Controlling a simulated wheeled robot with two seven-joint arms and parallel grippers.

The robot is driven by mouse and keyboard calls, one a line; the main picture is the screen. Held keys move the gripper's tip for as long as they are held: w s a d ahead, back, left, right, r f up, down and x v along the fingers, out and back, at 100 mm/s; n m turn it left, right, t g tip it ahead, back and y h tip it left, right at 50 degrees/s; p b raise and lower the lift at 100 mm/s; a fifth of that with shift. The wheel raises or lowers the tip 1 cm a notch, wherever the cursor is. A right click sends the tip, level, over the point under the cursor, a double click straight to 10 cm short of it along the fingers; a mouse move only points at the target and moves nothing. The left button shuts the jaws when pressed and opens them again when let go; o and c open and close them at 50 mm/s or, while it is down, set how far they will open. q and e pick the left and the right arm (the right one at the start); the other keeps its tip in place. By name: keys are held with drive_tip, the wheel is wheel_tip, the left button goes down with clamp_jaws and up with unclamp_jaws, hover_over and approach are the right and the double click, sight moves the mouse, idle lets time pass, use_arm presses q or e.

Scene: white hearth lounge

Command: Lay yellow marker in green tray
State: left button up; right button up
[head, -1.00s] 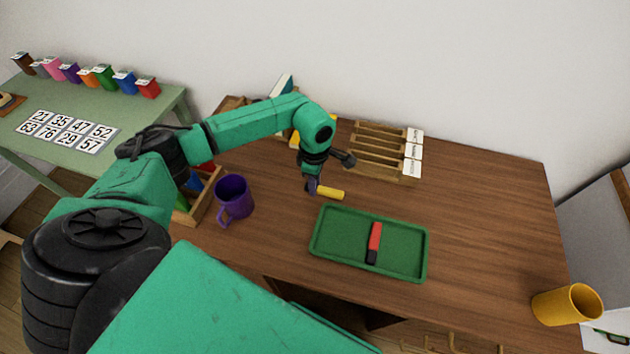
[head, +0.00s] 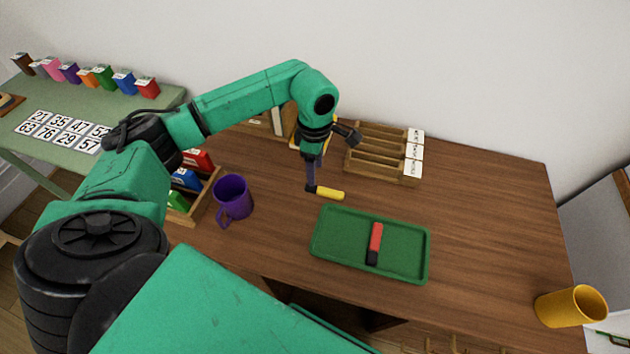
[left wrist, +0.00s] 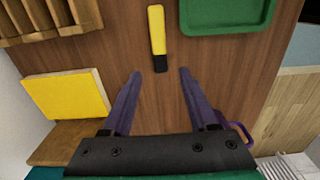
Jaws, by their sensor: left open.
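The yellow marker (head: 329,194) with a black cap lies on the brown table, just behind the green tray. In the left wrist view the marker (left wrist: 157,38) lies beyond the fingertips, in line with the gap between them. My left gripper (head: 311,187) points down above the table at the marker's capped end. In the left wrist view the left gripper (left wrist: 160,74) is open and empty. The green tray (head: 335,215) lies flat and holds a red marker (head: 375,243) with a black cap. A corner of the tray (left wrist: 226,30) shows in the left wrist view. My right gripper is out of view.
A purple mug (head: 233,200) stands left of the tray. A wooden rack (head: 385,153) with labels stands behind it. A yellow cup (head: 571,306) is at the front right. A wooden box with coloured items (head: 190,181) is left. The table right of the tray is clear.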

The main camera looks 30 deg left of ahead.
sight(324, 190)
use_arm(q)
drive_tip(key=shift+o, duration=0.4)
wheel_tip(324, 190, up, 5)
drive_tip(key=shift+d+f+b, duration=0.1)
drive_tip(key=shift+b, duration=0.3)
drive_tip(key=f, duration=0.3)
drive_tip(key=d+f, duration=0.1)
drive_tip(key=f, duration=0.3)
drive_tip(key=d+f+p, duration=0.1)
drive_tip(key=f, duration=0.3)
drive_tip(key=shift+w+d+f, duration=0.1)
drive_tip(key=shift+w+d, duration=0.05)
drive_tip(key=shift+w, duration=0.05)
drive_tip(key=shift+f, duration=0.45)
clamp_jaws()
